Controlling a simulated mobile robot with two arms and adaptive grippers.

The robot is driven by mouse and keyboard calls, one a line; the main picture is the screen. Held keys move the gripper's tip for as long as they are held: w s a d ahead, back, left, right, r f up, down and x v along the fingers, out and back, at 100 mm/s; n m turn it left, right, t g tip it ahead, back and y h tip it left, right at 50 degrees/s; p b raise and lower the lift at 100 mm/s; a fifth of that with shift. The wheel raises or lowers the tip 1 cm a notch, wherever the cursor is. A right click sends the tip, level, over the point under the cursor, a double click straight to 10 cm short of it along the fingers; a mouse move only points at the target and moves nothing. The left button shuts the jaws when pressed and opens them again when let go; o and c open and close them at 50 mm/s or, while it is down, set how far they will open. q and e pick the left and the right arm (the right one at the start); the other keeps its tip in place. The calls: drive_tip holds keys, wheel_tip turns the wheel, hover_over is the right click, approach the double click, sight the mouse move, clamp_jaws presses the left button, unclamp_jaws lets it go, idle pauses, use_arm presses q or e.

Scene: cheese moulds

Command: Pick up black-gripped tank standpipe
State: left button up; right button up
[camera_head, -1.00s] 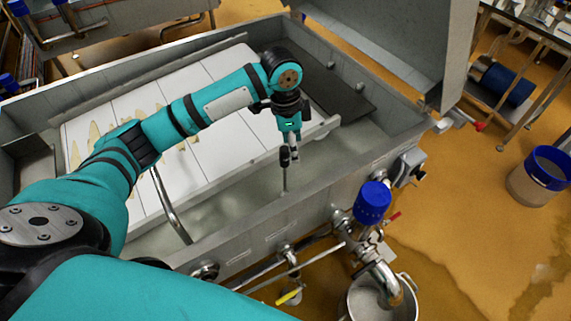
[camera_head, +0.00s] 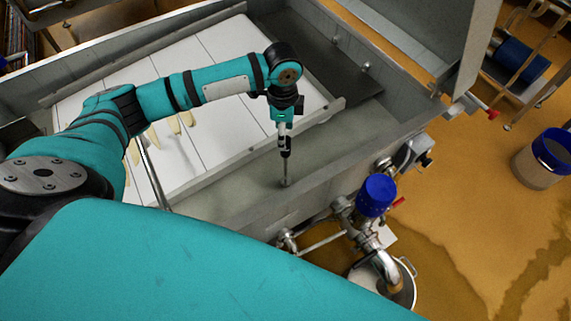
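The black-gripped tank standpipe (camera_head: 285,171) is a thin upright metal rod in the grey tank trough, near the front wall. Its lower end meets a small dark round spot on the trough floor. My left gripper (camera_head: 285,149) is directly above the rod, pointing down. Its narrow dark fingers look closed around the top of the standpipe, hiding most of the black grip. My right gripper is not in view.
White boards (camera_head: 215,125) with pale pieces on them lie in the tank behind my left arm. A raised grey lid stands at the right. A blue-rimmed bucket (camera_head: 542,160) stands on the floor.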

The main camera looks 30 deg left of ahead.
use_arm(q)
drive_tip(key=shift+f, duration=0.5)
wheel_tip(320, 180, down, 5)
drive_tip(key=shift+w+d+r+p, duration=0.1)
drive_tip(key=shift+w+r+p, duration=0.1)
drive_tip(key=shift+p, duration=0.25)
drive_tip(key=shift+f, duration=0.15)
drive_tip(key=shift+c, duration=0.5)
clamp_jaws()
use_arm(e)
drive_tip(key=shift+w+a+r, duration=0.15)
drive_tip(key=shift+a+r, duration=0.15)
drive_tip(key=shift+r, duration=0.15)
